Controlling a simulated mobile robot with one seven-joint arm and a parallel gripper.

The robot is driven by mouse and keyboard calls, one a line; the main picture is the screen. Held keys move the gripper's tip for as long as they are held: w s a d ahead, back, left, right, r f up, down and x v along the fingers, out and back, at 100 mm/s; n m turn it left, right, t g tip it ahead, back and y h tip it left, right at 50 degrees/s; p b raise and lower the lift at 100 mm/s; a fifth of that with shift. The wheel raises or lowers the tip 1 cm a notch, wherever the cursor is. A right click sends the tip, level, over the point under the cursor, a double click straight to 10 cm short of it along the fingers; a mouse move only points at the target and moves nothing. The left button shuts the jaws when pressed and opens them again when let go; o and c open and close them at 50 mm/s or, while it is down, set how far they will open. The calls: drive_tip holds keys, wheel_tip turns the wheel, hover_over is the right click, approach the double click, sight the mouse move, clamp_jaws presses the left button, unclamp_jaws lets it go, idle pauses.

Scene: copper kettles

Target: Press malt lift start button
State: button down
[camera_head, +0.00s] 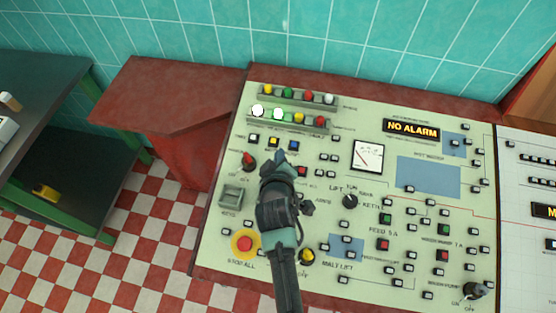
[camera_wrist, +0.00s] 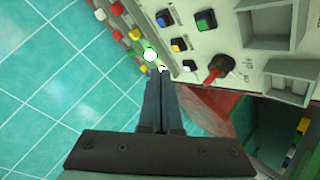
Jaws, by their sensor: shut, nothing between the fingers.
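The control panel (camera_head: 330,225) is cream with many small buttons. The "MALT LIFT" label (camera_head: 337,265) is near its lower edge, below a blue patch. Small white-capped buttons (camera_head: 343,280) sit around it; I cannot tell which is the start button. My gripper (camera_head: 281,157) is shut and empty, over the panel's upper left, well above and left of that label. My arm hides part of the panel's left middle.
A red stop-all button (camera_head: 245,244) on a yellow ring is at lower left. A red-handled switch (camera_head: 249,160) is left of my gripper. Lamp rows (camera_head: 300,119) line the top. A "NO ALARM" display (camera_head: 411,130) is lit. A dark bench (camera_head: 45,85) stands far left.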

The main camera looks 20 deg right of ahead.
drive_tip(key=shift+f, duration=0.1)
drive_tip(key=f+b, duration=0.2)
drive_tip(key=w+f+b, duration=0.1)
drive_tip(key=f+b, duration=0.2)
drive_tip(key=d+f+b, duration=0.1)
drive_tip(key=f+b, duration=0.2)
drive_tip(key=shift+w+f, duration=0.2)
drive_tip(key=shift+f, duration=0.05)
drive_tip(key=shift+f, duration=0.1)
idle(2.0)
drive_tip(key=shift+w+f+b, duration=0.1)
drive_tip(key=shift+f+b, duration=0.2)
drive_tip(key=shift+b, duration=0.2)
drive_tip(key=shift+d+f+b, duration=0.1)
drive_tip(key=shift+f+b, duration=0.2)
drive_tip(key=shift+f, duration=0.05)
idle(0.6)
drive_tip(key=shift+r, duration=0.15)
drive_tip(key=shift+r+p, duration=0.6)
drive_tip(key=shift+p, duration=0.2)
drive_tip(key=r+p, duration=0.3)
drive_tip(key=s+r+p, duration=0.1)
drive_tip(key=r+p, duration=0.1)
drive_tip(key=shift+a, duration=0.4)
